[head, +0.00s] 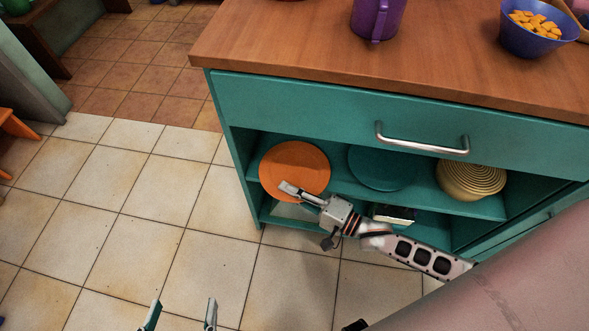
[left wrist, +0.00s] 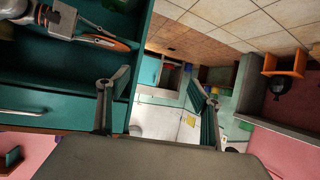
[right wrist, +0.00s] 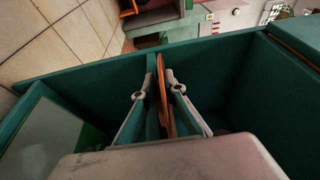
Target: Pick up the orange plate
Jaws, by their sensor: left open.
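The orange plate (head: 294,165) lies on the upper open shelf (head: 345,187), at its left end. My right gripper (head: 306,212) is at the plate's front edge, with one finger over the plate and the other lower down. In the right wrist view the plate (right wrist: 163,92) shows edge-on between the spread fingers (right wrist: 155,87), with a gap beside it; I cannot tell whether a finger touches it. My left gripper (head: 181,313) is open and empty, low over the floor. The left wrist view shows its spread fingers and the plate's rim (left wrist: 107,42).
A teal plate (head: 382,168) and a stack of yellowish bowls (head: 470,180) stand to the right on the same shelf. A drawer with a metal handle (head: 422,143) is above. The wooden top holds a purple mug (head: 378,18) and a blue bowl (head: 535,38).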

